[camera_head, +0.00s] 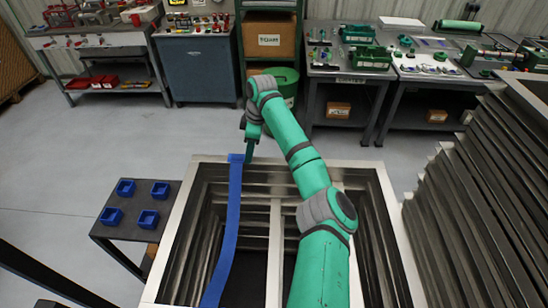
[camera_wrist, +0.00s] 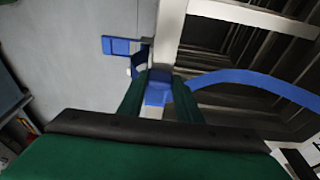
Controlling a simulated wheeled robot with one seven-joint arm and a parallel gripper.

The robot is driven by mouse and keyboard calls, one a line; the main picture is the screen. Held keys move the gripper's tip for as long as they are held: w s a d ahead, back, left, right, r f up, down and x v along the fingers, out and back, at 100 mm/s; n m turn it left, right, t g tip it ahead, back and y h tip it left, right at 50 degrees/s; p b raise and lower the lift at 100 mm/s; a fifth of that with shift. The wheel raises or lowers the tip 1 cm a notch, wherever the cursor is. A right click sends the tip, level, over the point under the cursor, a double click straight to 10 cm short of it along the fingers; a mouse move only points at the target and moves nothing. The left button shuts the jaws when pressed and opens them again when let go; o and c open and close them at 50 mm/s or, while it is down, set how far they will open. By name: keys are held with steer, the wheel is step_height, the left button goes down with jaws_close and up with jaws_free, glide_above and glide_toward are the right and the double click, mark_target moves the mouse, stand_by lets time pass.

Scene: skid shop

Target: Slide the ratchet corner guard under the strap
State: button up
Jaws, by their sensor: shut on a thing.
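My gripper (camera_head: 249,155) is at the far rim of the metal skid frame (camera_head: 275,163), beside the far end of the blue strap (camera_head: 231,215). In the wrist view its green fingers (camera_wrist: 159,98) are shut on a small blue block, the corner guard (camera_wrist: 157,96), at the frame's edge. The strap (camera_wrist: 245,78) runs right from close beside the guard, across the open frame. Whether the guard is under the strap or only touching it, I cannot tell. A dark fitting (camera_wrist: 144,50) with a flat blue piece (camera_wrist: 116,45) hangs just beyond the fingers, perhaps the ratchet.
A small dark table (camera_head: 132,203) at the left holds several blue guards (camera_head: 148,218). A stack of metal frames (camera_head: 480,190) rises at the right. Workbenches (camera_head: 350,72) and a green bin (camera_head: 285,80) stand behind. The floor (camera_head: 120,130) between is clear.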

steer(key=o, duration=0.8)
steer(key=shift+o, duration=0.2)
steer(key=shift+r, duration=2.25)
steer(key=r, duration=0.4)
steer(key=shift+d, duration=0.4)
steer(key=shift+f, duration=0.1)
